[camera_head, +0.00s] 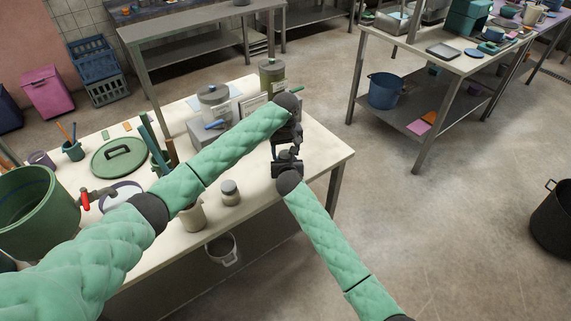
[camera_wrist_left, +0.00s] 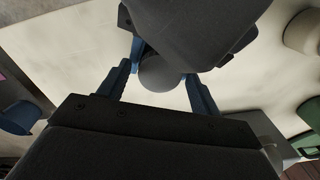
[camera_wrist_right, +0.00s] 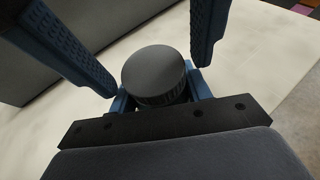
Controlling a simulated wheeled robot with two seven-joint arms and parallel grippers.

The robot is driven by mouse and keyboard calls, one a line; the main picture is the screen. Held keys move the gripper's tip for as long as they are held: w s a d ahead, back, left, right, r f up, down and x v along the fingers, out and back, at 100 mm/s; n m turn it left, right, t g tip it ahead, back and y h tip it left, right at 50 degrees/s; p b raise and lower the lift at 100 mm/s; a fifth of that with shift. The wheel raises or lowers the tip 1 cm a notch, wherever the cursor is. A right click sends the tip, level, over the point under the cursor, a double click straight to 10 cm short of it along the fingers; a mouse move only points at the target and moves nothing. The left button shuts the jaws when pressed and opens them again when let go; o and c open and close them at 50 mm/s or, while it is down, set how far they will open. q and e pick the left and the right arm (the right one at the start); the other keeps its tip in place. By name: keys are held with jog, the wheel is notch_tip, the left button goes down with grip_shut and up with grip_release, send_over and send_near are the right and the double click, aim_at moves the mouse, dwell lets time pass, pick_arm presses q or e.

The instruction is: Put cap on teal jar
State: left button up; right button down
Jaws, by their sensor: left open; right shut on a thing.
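A round dark grey cap (camera_wrist_right: 155,75) with a ribbed side is held between the short fingers of my right gripper (camera_wrist_right: 160,97). My left gripper (camera_wrist_left: 160,88) is open, with one blue finger on each side of the cap (camera_wrist_left: 160,74); I cannot tell whether they touch it. In the head view the left gripper (camera_head: 287,140) and right gripper (camera_head: 287,165) meet above the right part of the table, and the cap is hidden there. I cannot single out a teal jar for certain; an olive-green jar (camera_head: 271,76) stands at the table's back edge.
The pale table (camera_head: 315,150) holds a small lidded jar (camera_head: 230,194), a clear container (camera_head: 213,100), a green pot lid (camera_head: 118,157), a utensil cup (camera_head: 73,151) and a large green pot (camera_head: 38,205). The table's right corner is clear. A shelved table (camera_head: 440,60) stands beyond the floor.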

pick_arm(q)
jog(key=c, duration=1)
jog(key=shift+m, duration=1.7)
jog(key=o, duration=1.1)
jog(key=shift+r, duration=0.15)
jog(key=shift+r, duration=2.15)
jog(key=shift+c, duration=0.5)
